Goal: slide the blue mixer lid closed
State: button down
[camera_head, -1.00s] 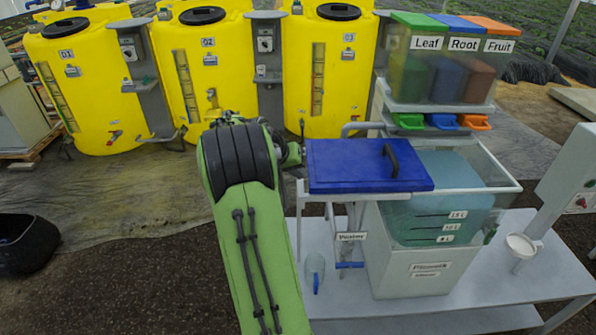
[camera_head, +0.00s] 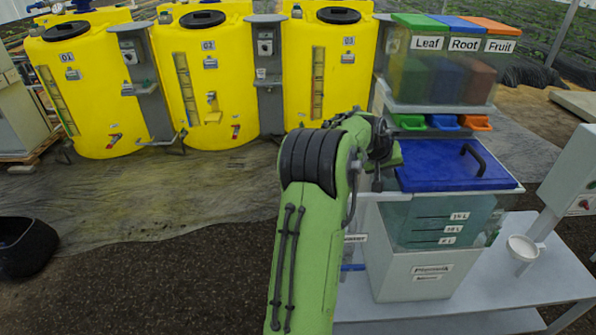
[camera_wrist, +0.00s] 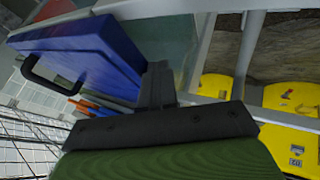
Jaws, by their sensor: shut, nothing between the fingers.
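The blue mixer lid (camera_head: 440,178), with a dark handle (camera_head: 474,160), lies flat over the top of the clear mixer tank (camera_head: 415,222). My gripper (camera_head: 396,154) is at the lid's left edge, partly hidden behind my arm. In the wrist view, my gripper (camera_wrist: 157,84) has its fingers together and empty, close beside the edge of the lid (camera_wrist: 85,50). I cannot tell whether they touch. A teal strip of the tank shows beside the lid there.
Leaf, Root and Fruit bins (camera_head: 440,65) stand above and behind the tank. A white cup (camera_head: 522,247) on a bracket and a grey control box (camera_head: 575,180) are at the right. Yellow tanks (camera_head: 322,75) line the back. The bench (camera_head: 480,290) has free room in front.

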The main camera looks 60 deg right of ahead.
aim_at(403, 170)
jog(key=shift+s+d+r, duration=0.1)
jog(key=shift+s+d, duration=0.3)
jog(key=shift+s, duration=0.45)
jog(key=shift+s+d, duration=0.4)
jog(key=shift+s, duration=0.45)
